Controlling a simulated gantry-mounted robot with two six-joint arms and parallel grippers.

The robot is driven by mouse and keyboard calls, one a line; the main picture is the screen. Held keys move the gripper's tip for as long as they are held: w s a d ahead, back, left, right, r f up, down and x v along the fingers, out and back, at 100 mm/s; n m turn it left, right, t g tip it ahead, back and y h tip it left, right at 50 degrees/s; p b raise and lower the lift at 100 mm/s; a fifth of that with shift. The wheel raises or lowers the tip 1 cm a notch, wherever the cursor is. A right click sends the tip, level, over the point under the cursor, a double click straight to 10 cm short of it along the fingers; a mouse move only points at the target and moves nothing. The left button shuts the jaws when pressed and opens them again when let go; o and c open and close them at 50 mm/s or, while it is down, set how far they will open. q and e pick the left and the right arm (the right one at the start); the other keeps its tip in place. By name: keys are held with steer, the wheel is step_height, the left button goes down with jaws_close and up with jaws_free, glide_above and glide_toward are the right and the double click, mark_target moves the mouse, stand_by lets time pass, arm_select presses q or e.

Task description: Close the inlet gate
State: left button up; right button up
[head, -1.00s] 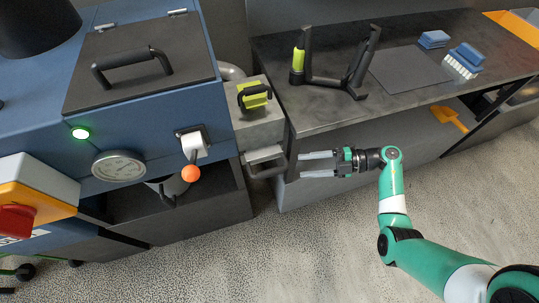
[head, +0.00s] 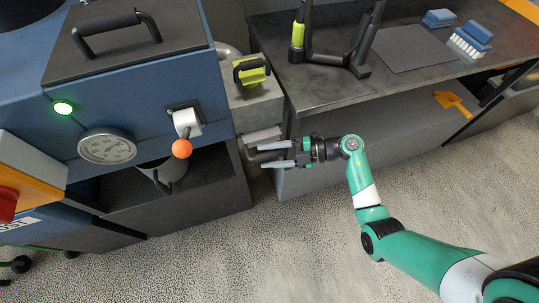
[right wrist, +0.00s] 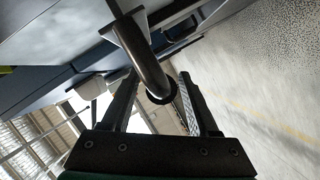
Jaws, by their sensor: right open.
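The inlet gate (head: 262,136) appears to be the light grey plate that sticks out of the front of the grey block beside the blue machine. It has a dark bar handle (head: 256,154), partly hidden by my gripper in the head view. My right gripper (head: 264,154) is open, with its fingers pointing left at this handle. In the right wrist view, the handle's curved bar (right wrist: 150,65) reaches down between the two parted fingers (right wrist: 155,98). I cannot tell whether either finger touches it. My left gripper is out of view.
A lever with an orange ball (head: 182,149) and a gauge (head: 107,146) are on the blue machine to the left. A green-yellow handle (head: 251,71) tops the grey block. The dark bench (head: 320,92) stands right of it. The speckled floor in front is free.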

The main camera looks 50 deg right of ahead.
jaws_close()
stand_by(1.3)
